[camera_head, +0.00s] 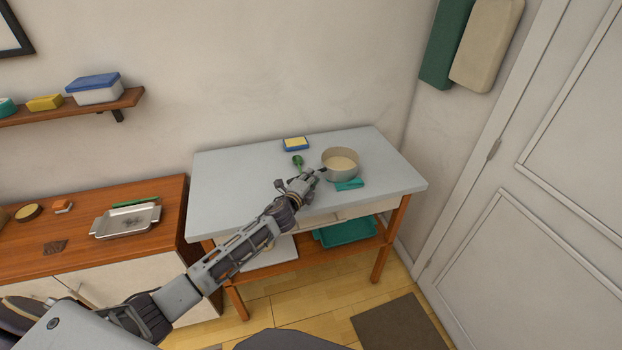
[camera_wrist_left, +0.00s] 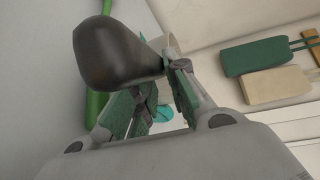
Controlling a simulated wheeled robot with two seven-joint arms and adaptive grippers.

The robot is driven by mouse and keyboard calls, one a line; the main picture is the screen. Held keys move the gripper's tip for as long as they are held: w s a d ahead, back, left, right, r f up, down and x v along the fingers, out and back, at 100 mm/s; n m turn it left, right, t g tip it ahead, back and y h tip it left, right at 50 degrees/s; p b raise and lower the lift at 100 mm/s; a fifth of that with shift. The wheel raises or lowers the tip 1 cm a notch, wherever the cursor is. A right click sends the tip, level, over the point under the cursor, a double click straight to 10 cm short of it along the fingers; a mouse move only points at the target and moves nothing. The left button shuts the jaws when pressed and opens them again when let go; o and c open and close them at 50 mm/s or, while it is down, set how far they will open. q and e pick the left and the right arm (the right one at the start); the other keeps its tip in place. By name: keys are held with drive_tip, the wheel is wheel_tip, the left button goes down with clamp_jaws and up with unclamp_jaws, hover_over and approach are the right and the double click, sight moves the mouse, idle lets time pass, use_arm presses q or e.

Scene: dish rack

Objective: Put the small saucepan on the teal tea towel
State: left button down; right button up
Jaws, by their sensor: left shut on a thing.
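The small saucepan (camera_head: 341,165) is pale beige with a dark handle and is upright at the right half of the grey table. My left gripper (camera_head: 311,177) is shut on its handle, at the pan's left side. In the left wrist view the dark handle (camera_wrist_left: 115,55) fills the space past my fingers (camera_wrist_left: 150,85) and hides most of the pan. The teal tea towel (camera_head: 350,185) shows at the pan's front edge; a bit of teal (camera_wrist_left: 163,113) shows between my fingers. Whether the pan rests on it or hangs just above, I cannot tell. My right gripper is not in view.
A green utensil (camera_head: 297,160) lies close behind my gripper. A yellow sponge in a blue dish (camera_head: 296,144) sits at the table's back edge. The table's left part and right corner are clear. A wooden cabinet with a metal tray (camera_head: 127,221) stands left.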

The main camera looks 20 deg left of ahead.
use_arm(q)
drive_tip(key=c, duration=1.7)
unclamp_jaws()
drive_tip(key=shift+s+f, duration=0.2)
drive_tip(key=shift+f, duration=0.55)
drive_tip(key=shift+c, duration=0.2)
drive_tip(key=o, duration=0.3)
drive_tip(key=shift+w+r, duration=0.1)
drive_tip(key=shift+w, duration=0.15)
drive_tip(key=shift+r, duration=0.45)
drive_tip(key=shift+r+p, duration=0.45)
drive_tip(key=shift+p, duration=0.05)
drive_tip(key=shift+s+a+r+b, duration=0.2)
drive_tip(key=shift+s+r, duration=0.1)
drive_tip(key=shift+s, duration=1.65)
drive_tip(key=shift+s+a+r+b, duration=0.15)
drive_tip(key=shift+s+a+r, duration=0.15)
drive_tip(key=shift+s, duration=1.65)
drive_tip(key=shift+s+a+r+b, duration=0.2)
drive_tip(key=shift+s+r, duration=0.1)
drive_tip(key=shift+s, duration=1.65)
